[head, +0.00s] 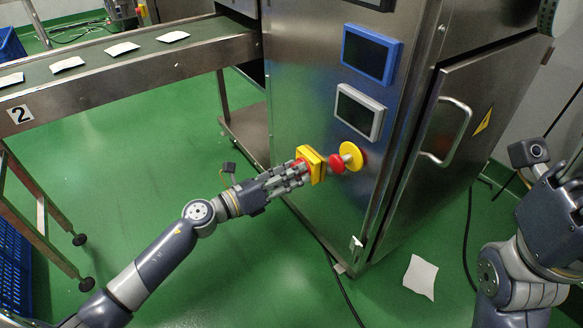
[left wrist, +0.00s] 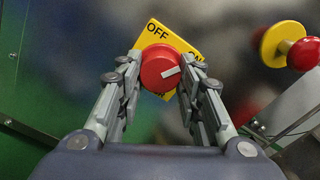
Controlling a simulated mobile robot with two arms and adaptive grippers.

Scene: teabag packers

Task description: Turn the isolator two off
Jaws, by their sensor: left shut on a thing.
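The isolator is a yellow plate (head: 312,163) with a red knob on the front of the steel cabinet. In the left wrist view the plate (left wrist: 158,35) reads OFF at the top and ON, partly hidden, to the right. The round red knob (left wrist: 159,66) has a white mark pointing right and slightly up, towards ON. My left gripper (head: 294,171) is at the knob, and its fingers (left wrist: 160,85) are shut on it from both sides. My right gripper (head: 572,200) is at the right edge, away from the isolator; its fingers are not clear.
A red and yellow emergency button (head: 350,156) sits just right of the isolator. Two screens (head: 369,54) are above. A conveyor (head: 110,65) marked 2 carries several white packets at left. A white sheet (head: 421,277) and a black cable lie on the green floor.

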